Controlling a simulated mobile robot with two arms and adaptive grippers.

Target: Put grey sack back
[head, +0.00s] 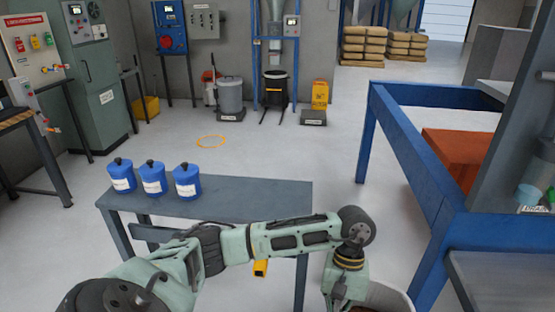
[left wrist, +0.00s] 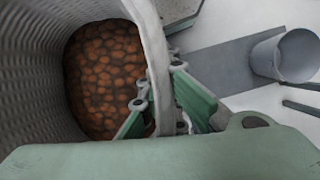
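The grey sack (left wrist: 155,50) is open-topped, with woven walls and a thick rim, and holds brown-orange lumps (left wrist: 105,75). It fills the left of the left wrist view. In the head view only a piece of its rim (head: 392,293) shows at the bottom edge, beside my left gripper (head: 345,298). In the left wrist view my left gripper (left wrist: 160,88) has one finger inside the sack and one outside, with the rim pinched between them. The sack's base is hidden. My right gripper is not in view.
A grey bench (head: 255,195) with blue canisters (head: 153,178) stands left of centre. A blue-framed table (head: 400,130) stands at the right. Stacked tan sacks (head: 364,45) lie at the back. A grey bucket (left wrist: 285,55) shows in the left wrist view. The middle floor is clear.

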